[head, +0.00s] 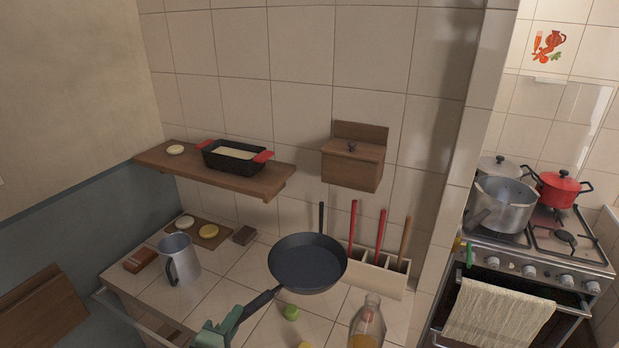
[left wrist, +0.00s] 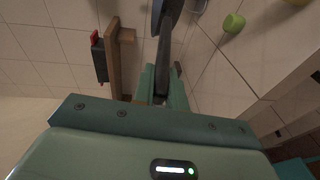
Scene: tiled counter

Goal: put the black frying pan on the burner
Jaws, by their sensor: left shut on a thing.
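The black frying pan (head: 308,262) is held above the tiled counter, its dark inside facing up and its handle toward the lower left. My left gripper (head: 222,330) is shut on the end of that handle. In the left wrist view the handle (left wrist: 164,50) runs between the green fingers (left wrist: 160,88). The stove (head: 540,255) stands at the far right, beyond a tiled wall edge. Its front right burner (head: 558,238) looks bare. The left side holds a large steel pot (head: 503,203), and a red pot (head: 563,188) stands at the back right. My right gripper is not in view.
A rack (head: 378,274) holds red-handled tools behind the pan. A wooden shelf (head: 215,175) carries a black loaf dish (head: 234,157). A towel (head: 503,308) hangs on the stove front.

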